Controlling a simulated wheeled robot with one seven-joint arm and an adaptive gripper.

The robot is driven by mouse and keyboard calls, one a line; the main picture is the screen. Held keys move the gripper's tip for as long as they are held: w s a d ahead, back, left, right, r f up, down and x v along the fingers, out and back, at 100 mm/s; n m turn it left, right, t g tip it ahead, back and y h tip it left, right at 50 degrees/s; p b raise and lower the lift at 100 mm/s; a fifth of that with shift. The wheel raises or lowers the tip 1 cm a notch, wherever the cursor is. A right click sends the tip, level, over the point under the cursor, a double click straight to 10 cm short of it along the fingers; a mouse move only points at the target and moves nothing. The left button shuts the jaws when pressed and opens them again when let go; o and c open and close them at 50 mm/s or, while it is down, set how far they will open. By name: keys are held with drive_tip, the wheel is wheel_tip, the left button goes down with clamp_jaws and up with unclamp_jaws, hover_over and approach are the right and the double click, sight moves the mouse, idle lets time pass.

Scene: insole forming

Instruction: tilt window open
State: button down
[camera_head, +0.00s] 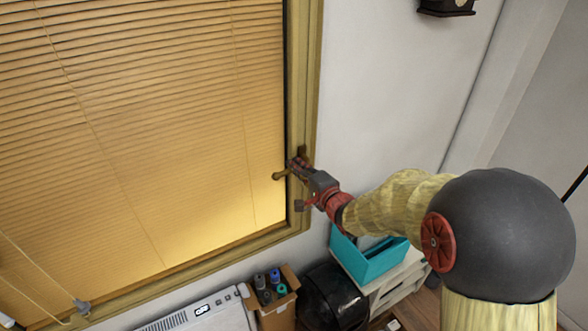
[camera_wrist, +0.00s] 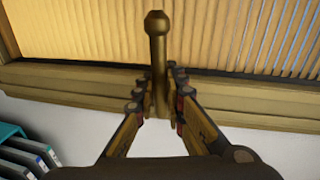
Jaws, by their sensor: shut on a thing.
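The window (camera_head: 130,130) fills the left of the head view, with a wooden frame (camera_head: 305,85) and lowered blinds behind it. The brass handle (camera_head: 279,175) sits on the right side of the frame and points left, roughly level. In the wrist view the handle (camera_wrist: 157,60) stands up between the fingers, its knob end beyond them. My gripper (camera_head: 297,165) is at the handle's pivot end, and in the wrist view my gripper (camera_wrist: 162,90) has its fingers on both sides of the handle, shut on it. The sash looks flush with the frame. The handle's base is partly hidden by the fingers.
Below the window are a white radiator or heater (camera_head: 205,315), a cardboard box of bottles (camera_head: 275,300) and a black rounded object (camera_head: 335,298). A teal bin (camera_head: 370,262) stands on a shelf under my arm. Bare wall (camera_head: 385,90) lies right of the frame.

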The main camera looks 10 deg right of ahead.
drive_tip(key=s+d+f+b, duration=0.1)
drive_tip(key=s+f, duration=0.1)
drive_tip(key=s, duration=0.4)
drive_tip(key=shift+d, duration=0.4)
drive_tip(key=c, duration=1.9)
unclamp_jaws()
drive_tip(key=shift+w+r, duration=0.1)
drive_tip(key=shift+w, duration=0.1)
drive_tip(key=shift+o, duration=0.3)
drive_tip(key=shift+r, duration=0.1)
drive_tip(key=v, duration=1.2)
drive_tip(key=shift+f, duration=0.25)
